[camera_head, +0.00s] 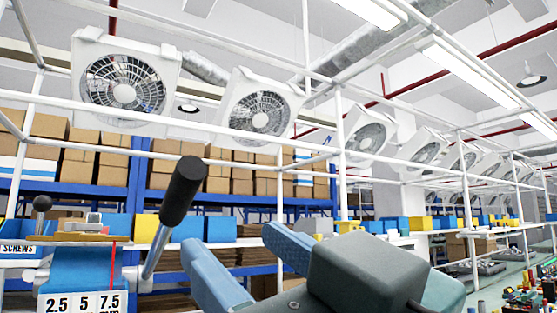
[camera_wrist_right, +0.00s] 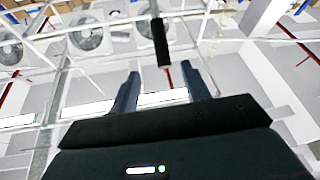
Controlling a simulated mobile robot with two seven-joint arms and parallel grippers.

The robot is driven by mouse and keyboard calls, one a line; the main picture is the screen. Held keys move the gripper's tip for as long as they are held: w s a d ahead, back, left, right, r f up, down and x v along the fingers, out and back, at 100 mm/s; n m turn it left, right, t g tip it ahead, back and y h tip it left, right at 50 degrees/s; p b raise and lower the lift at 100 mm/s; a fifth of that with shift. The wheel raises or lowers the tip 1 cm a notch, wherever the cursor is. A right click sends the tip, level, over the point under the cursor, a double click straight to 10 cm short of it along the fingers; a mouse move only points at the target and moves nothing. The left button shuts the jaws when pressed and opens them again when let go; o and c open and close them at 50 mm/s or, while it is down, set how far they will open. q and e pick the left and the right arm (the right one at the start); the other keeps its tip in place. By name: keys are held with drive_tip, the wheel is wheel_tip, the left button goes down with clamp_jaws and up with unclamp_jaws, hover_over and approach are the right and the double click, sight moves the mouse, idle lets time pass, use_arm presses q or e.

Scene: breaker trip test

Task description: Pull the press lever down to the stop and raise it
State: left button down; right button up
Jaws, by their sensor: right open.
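The press lever has a black cylindrical handle (camera_head: 183,190) on a bare metal rod (camera_head: 156,252). It stands up and leans right from the blue press body (camera_head: 75,268), which carries a 2.5, 5, 7.5 scale. My right gripper (camera_head: 230,240) is open and empty, to the right of and below the handle, apart from it. In the right wrist view the handle (camera_wrist_right: 160,42) shows beyond the gap between the two fingertips (camera_wrist_right: 160,70), roughly centred. My left gripper is in neither view.
A second small lever with a dark ball knob (camera_head: 42,203) stands at the far left, near a box labelled SCREWS (camera_head: 18,250). Shelves with cartons (camera_head: 225,180) and blue bins (camera_head: 207,228) stand behind. A cluttered green bench (camera_head: 490,290) is at the right.

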sight(188, 199)
drive_tip(key=p+x, duration=0.5)
drive_tip(key=x, duration=0.7)
drive_tip(key=shift+s+a+r+p, duration=0.1)
drive_tip(key=shift+p, duration=0.25)
drive_tip(key=shift+w+a+r, duration=0.15)
drive_tip(key=shift+w+a, duration=0.25)
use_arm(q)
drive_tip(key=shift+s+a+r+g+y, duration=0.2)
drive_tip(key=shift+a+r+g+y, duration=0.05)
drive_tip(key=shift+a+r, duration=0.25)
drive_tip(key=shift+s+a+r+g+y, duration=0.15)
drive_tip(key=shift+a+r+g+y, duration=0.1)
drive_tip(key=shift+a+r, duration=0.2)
use_arm(e)
drive_tip(key=shift+c, duration=0.5)
clamp_jaws()
